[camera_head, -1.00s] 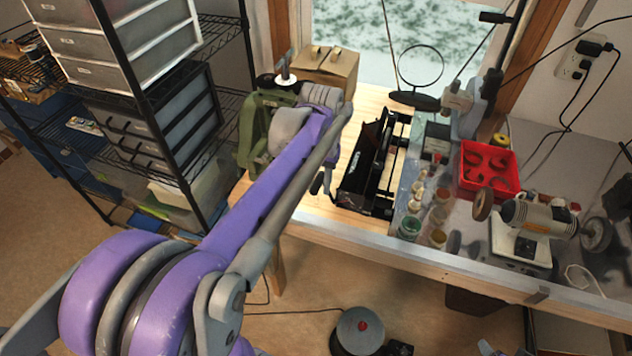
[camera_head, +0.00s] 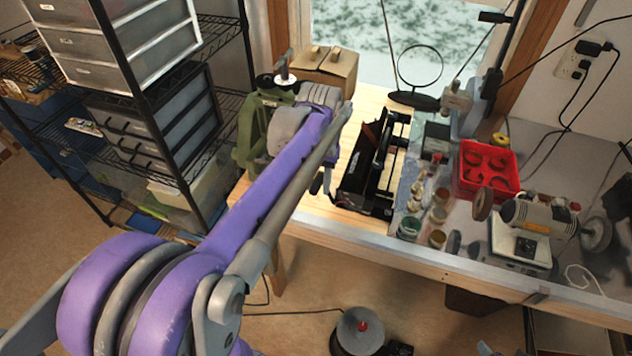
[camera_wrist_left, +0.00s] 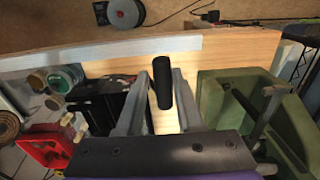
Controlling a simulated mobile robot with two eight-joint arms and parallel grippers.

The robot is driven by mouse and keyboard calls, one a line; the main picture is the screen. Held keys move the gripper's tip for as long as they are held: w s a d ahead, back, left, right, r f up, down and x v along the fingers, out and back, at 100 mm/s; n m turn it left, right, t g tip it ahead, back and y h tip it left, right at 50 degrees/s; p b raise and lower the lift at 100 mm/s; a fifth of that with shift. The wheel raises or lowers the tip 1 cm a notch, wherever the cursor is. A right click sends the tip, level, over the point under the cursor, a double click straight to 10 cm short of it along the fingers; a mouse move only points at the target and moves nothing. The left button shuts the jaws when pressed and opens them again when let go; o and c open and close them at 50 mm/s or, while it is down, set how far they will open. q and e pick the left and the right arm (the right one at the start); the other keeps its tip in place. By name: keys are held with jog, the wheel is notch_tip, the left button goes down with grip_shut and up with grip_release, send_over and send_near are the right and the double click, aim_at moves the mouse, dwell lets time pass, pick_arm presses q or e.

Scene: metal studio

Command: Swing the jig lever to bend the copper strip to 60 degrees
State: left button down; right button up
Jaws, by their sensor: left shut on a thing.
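My left gripper (camera_wrist_left: 161,76) is shut around a black cylindrical handle (camera_wrist_left: 164,90), with one grey finger on each side of it. In the head view the handle end (camera_head: 316,184) and the gripper (camera_head: 326,178) show small beside a black-framed device (camera_head: 368,190) on the bench; my purple arm covers much of this area. The device also shows left of the fingers in the wrist view (camera_wrist_left: 95,106).
A green machine (camera_head: 247,140) stands left of my forearm, with a cardboard box (camera_head: 325,68) behind. Several jars (camera_head: 409,226), a red tray (camera_head: 488,196) and a bench grinder (camera_head: 540,214) crowd the bench to the right. A wire shelf (camera_head: 225,93) stands at left.

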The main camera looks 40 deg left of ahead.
jog(key=shift+s+f+b, duration=0.35)
jog(key=shift+f+b, duration=0.05)
jog(key=shift+f, duration=0.2)
jog(key=shift+s+f+b, duration=0.35)
jog(key=shift+f, duration=0.25)
dwell(6.8)
